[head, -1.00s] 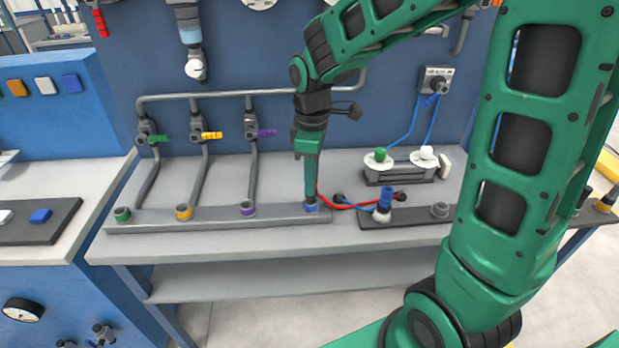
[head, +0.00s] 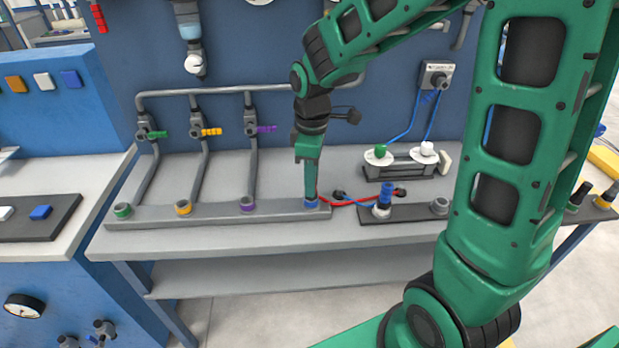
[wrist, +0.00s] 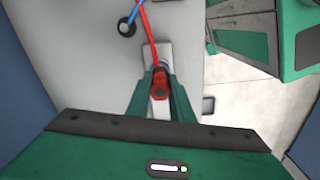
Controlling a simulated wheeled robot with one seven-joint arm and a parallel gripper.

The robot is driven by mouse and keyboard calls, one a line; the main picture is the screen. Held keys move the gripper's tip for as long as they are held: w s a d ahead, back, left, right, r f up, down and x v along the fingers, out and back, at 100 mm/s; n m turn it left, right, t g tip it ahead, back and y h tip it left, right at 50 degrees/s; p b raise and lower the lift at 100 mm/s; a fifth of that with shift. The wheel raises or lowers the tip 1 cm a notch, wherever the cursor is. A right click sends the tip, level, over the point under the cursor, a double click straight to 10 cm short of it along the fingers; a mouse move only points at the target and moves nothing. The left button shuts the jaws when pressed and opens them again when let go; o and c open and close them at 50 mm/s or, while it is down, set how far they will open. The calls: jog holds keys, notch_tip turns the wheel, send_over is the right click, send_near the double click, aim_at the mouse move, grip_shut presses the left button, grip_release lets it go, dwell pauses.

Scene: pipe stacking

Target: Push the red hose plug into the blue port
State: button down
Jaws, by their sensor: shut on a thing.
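My gripper (head: 311,193) points straight down over the right end of the grey port rail, at the blue port (head: 311,204). In the wrist view, my gripper (wrist: 160,95) is shut on the red hose plug (wrist: 160,84), which lies between the two green fingers. A red hose (wrist: 149,32) runs from the plug; in the head view the red hose (head: 345,204) trails right. The fingers hide the plug in the head view. The plug's lower end is hidden, so I cannot tell how deep it sits in the blue port.
Green (head: 123,211), yellow (head: 183,207) and purple (head: 247,204) ports share the rail to the left. A blue upright piece (head: 386,191) stands on a dark plate to the right, with a blue hose near it. Grey pipes with coloured valves rise behind. The bench front is clear.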

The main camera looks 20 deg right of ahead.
jog(key=c, duration=1.5)
grip_release()
jog(key=shift+r, duration=0.1)
notch_tip(320, 180, up, 11)
jog(key=shift+w+f, duration=0.1)
jog(key=shift+f, duration=0.1)
jog(key=s+d+f+m, duration=0.1)
jog(key=s+d+m, duration=0.4)
jog(key=s+m, duration=0.1)
jog(key=s+d+f+m, duration=0.2)
jog(key=s+d+m, duration=0.4)
jog(key=s, duration=0.3)
jog(key=s+d+f+m, duration=0.1)
jog(key=s+d+m, duration=0.4)
jog(key=s, duration=0.3)
jog(key=shift+s+d+f+m, duration=0.25)
jog(key=shift+d+m, duration=0.15)
jog(key=shift+d, duration=0.2)
jog(key=shift+w, duration=0.1)
jog(key=shift+c, duration=1.2)
